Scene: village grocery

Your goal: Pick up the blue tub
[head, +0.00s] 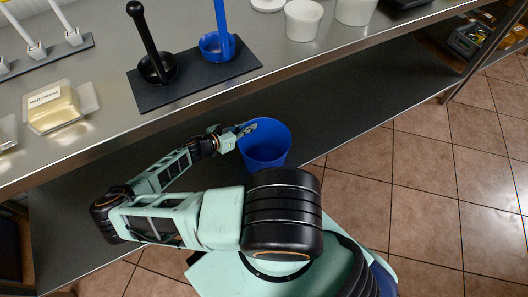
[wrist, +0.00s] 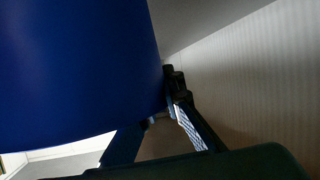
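The blue tub (head: 266,154) is open-topped and roughly upright, in front of and below the counter's front edge in the head view. My gripper (head: 244,129) is at the tub's left rim, with a fingertip showing over the rim. In the wrist view the tub (wrist: 75,70) fills the upper left. The fingers of my gripper (wrist: 158,118) meet its lower right edge and appear shut on its wall. The tub hides part of one finger. I cannot tell from the head view whether the tub's base touches the lower shelf.
The steel counter (head: 330,72) runs above the dark lower shelf (head: 350,115). On the counter are a dark tray (head: 190,90) with a black and a blue ladle, wrapped cheese (head: 53,107) and white tubs (head: 303,20). Tiled floor (head: 430,190) is clear at the right.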

